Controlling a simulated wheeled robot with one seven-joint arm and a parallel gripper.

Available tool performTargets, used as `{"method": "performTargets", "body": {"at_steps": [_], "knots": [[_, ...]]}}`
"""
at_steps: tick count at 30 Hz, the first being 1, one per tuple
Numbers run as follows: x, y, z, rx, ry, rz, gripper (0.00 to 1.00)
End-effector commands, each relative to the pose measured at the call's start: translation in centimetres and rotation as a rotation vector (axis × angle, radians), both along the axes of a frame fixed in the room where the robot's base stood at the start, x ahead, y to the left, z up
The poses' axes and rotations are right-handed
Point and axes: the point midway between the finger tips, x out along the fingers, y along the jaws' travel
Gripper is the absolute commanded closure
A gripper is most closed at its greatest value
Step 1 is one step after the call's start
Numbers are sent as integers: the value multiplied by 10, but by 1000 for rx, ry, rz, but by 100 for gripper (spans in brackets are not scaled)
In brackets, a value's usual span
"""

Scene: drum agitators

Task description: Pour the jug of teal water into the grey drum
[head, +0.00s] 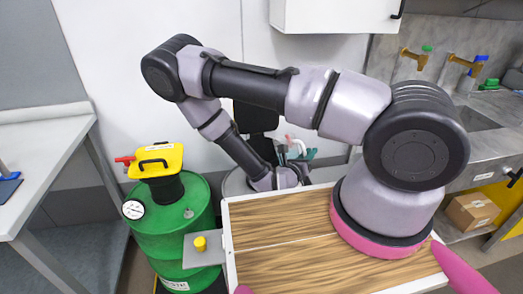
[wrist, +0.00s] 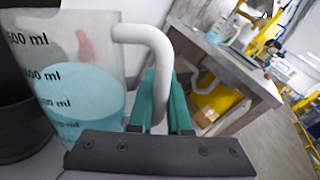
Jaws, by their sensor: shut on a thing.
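The jug (wrist: 75,65) is clear with millilitre marks and fills the left of the wrist view. Teal water (wrist: 85,100) stands in its lower part. My gripper (wrist: 160,95) has teal fingers shut on the jug's white handle (wrist: 148,37). In the head view my gripper (head: 299,155) and the handle show small beyond my forearm; the jug's body is hard to make out. A grey drum (head: 236,183) stands behind my arm, mostly hidden by the arm and the wooden top. Its opening cannot be seen. Whether the jug is above it cannot be told.
A green drum (head: 175,225) with a yellow-topped agitator (head: 156,161) and a gauge stands at left. A dark round thing (wrist: 20,130) is close to the jug. A pale table (head: 45,135) is at far left; a sink counter (head: 480,140) is at right. A wall cabinet (head: 335,15) hangs above.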

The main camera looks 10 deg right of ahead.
Motion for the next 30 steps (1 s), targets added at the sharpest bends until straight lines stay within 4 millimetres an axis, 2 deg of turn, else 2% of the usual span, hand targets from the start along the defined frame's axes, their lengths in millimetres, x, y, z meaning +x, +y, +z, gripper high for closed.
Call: {"method": "performTargets", "body": {"at_steps": [14, 30], "knots": [[20, 14, 34, -133, 191, -1, 100], [28, 19, 39, -239, 339, -1, 100]]}}
